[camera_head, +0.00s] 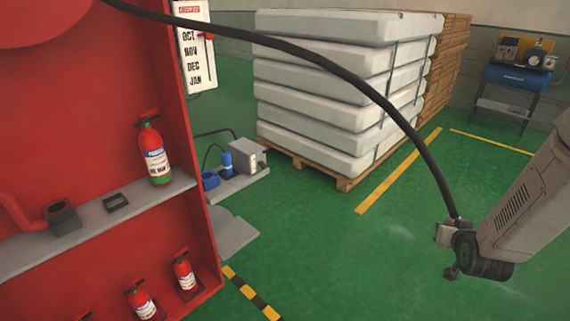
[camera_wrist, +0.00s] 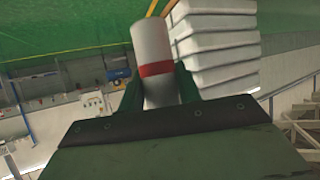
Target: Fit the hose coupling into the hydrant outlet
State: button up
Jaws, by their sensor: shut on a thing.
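The black hose (camera_head: 345,75) arcs from the top left down to my gripper (camera_head: 447,236) at the lower right. In the wrist view, my gripper (camera_wrist: 160,92) is shut on the hose coupling (camera_wrist: 153,45), a pale grey cylinder with a red band. In the head view the coupling is small and largely hidden at the gripper. The likely hydrant outlet (camera_head: 62,217) is a dark square fitting at the end of a red pipe (camera_head: 18,210), on the grey shelf at the left. My gripper is far to its right, over open floor.
The red cabinet (camera_head: 90,80) has a grey shelf (camera_head: 100,220) with a fire extinguisher (camera_head: 155,152) and a small dark frame (camera_head: 116,203). More extinguishers stand below. Stacked pale mattress-like slabs (camera_head: 335,95) stand on a pallet behind. Green floor between is clear.

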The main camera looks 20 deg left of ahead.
aim_at(62, 216)
jog(key=z, duration=0.05)
jog(key=i, duration=0.9)
jog(key=u, duration=1.4)
